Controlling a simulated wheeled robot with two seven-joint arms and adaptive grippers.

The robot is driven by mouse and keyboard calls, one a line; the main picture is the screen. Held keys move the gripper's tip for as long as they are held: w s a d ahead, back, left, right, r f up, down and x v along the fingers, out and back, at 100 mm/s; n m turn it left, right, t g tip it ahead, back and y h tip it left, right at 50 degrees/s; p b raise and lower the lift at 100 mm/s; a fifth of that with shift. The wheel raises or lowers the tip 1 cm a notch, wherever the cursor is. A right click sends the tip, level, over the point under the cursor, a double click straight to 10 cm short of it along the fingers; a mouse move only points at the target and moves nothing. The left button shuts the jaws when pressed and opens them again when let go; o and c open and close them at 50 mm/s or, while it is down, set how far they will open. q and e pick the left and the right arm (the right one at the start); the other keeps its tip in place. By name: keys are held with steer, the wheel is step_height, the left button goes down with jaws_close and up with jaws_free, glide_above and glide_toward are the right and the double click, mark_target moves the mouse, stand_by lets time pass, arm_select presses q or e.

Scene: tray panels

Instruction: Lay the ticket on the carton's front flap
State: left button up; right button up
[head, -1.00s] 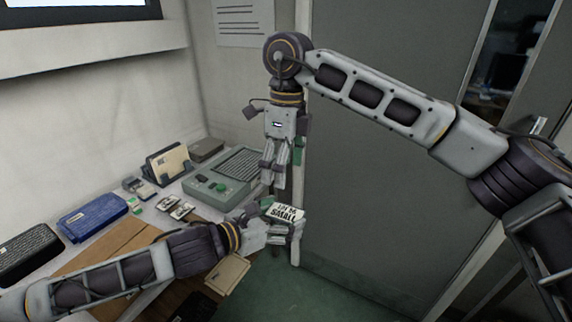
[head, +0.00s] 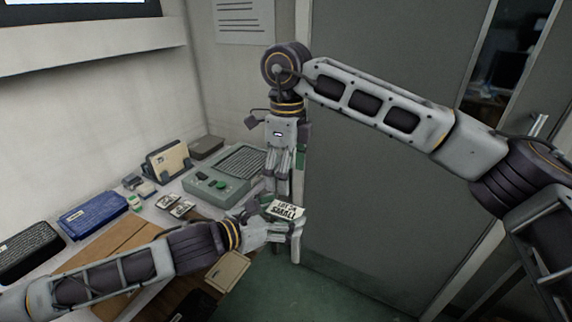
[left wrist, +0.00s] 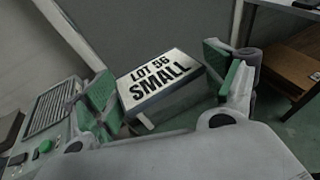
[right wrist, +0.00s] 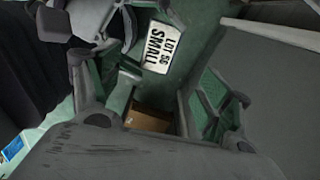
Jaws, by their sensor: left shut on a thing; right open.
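The ticket (head: 287,209) is a white card printed "LOT 56 SMALL". My left gripper (left wrist: 165,98) is shut on it and holds it in the air; the card (left wrist: 158,77) sits between the green finger pads. The brown carton (head: 105,250) is at the lower left in the head view, partly behind my left arm. A tan flap (head: 228,271) sticks out beyond that arm, below and left of the ticket. My right gripper (head: 286,165) is open and empty, pointing down just above the ticket. The ticket (right wrist: 156,48) also shows beyond its fingers in the right wrist view.
On the bench stand a grey-green device (head: 222,185), a card holder (head: 168,160), a blue box (head: 92,215) and a black box (head: 28,254). Small cards (head: 176,205) lie before the device. A grey door (head: 390,190) stands right; green floor (head: 300,290) is open below.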

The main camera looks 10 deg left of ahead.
mark_target(285, 210)
steer(key=shift+s+f, duration=0.1)
steer(key=shift+f, duration=4.6)
steer(key=shift+c, duration=0.2)
steer(key=c, duration=0.9)
arm_select(q)
steer(key=o, duration=0.7)
arm_select(e)
steer(key=shift+c, duration=0.7)
arm_select(q)
steer(key=shift+f, duration=0.2)
